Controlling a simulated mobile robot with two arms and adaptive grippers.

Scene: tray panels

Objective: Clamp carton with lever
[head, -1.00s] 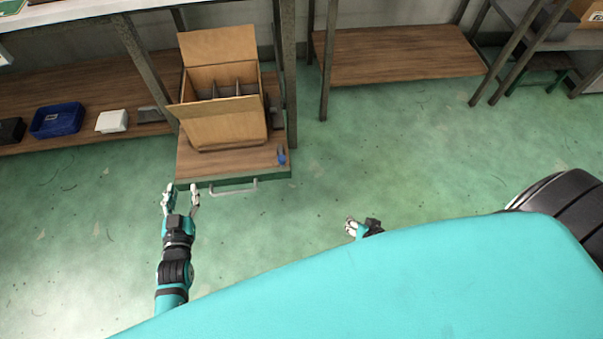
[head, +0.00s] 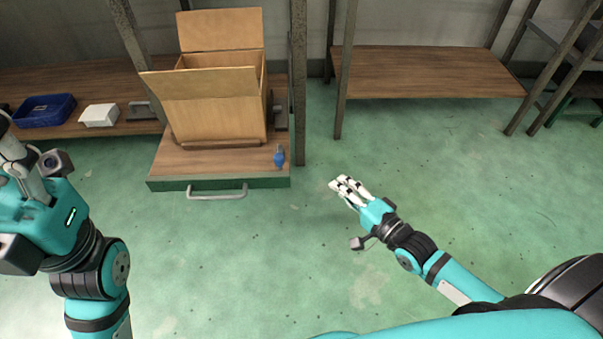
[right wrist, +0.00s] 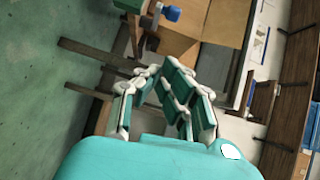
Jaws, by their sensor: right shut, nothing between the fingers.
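An open cardboard carton (head: 215,117) with its flaps up stands on a wooden pull-out tray (head: 190,167) in the head view. A small blue lever (head: 279,157) sits at the tray's front right; a blue knob, likely this lever (right wrist: 171,14), shows at the top of the right wrist view. A grey block (head: 279,117) is at the carton's right. My right gripper (head: 342,183) is shut and empty over the floor, to the right of the tray and apart from it. It also shows in the right wrist view (right wrist: 159,72). My left gripper (head: 12,150) is partly cut off at the left edge.
The tray has a green front edge with a metal handle (head: 217,191). Shelf posts (head: 298,90) rise close to its right side. A blue bin (head: 44,110) and a white box (head: 99,115) are on the left shelf. The green floor in front is clear.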

